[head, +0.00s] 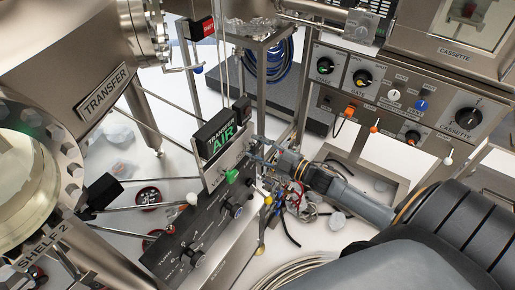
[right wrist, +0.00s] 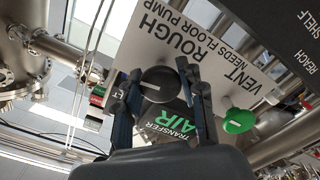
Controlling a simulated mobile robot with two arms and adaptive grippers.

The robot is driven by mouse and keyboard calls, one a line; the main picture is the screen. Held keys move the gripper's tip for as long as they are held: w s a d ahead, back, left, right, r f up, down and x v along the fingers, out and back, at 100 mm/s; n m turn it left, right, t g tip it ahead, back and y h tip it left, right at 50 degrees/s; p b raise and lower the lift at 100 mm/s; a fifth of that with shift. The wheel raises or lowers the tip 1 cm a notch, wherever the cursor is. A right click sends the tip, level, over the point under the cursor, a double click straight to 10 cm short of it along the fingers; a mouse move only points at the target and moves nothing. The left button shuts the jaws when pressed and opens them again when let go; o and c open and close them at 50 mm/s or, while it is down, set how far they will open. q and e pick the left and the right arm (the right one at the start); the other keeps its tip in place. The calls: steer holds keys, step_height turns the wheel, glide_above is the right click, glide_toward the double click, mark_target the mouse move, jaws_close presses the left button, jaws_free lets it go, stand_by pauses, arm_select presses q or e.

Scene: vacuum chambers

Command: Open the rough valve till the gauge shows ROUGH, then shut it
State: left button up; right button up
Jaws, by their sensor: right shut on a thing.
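The rough valve is a round black knob (right wrist: 160,84) on a pale plate marked ROUGH in the right wrist view. My right gripper (right wrist: 159,76) is shut on this knob, one finger on each side. In the head view my right gripper (head: 265,153) reaches in from the right to the plate's edge, and I cannot make out the knob there. The gauge (head: 221,132) is a black box reading TRANSFER AIR, with AIR in green; it also shows in the right wrist view (right wrist: 181,124). My left gripper is not in view.
A black control panel (head: 205,235) with knobs and levers lies below the gauge. The cassette panel (head: 400,95) stands at the right, the steel transfer chamber (head: 75,50) at the left.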

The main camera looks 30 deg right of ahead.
steer(key=n+b, duration=0.1)
steer(key=n, duration=0.3)
steer(key=n+b, duration=0.2)
steer(key=n, duration=0.2)
steer(key=shift+f, duration=0.1)
steer(key=n+b, duration=0.2)
steer(key=n, duration=0.2)
steer(key=shift+n, duration=0.3)
steer(key=shift+n+b, duration=1.2)
steer(key=shift+n, duration=0.6)
steer(key=o, duration=1.2)
steer(key=v, duration=1.2)
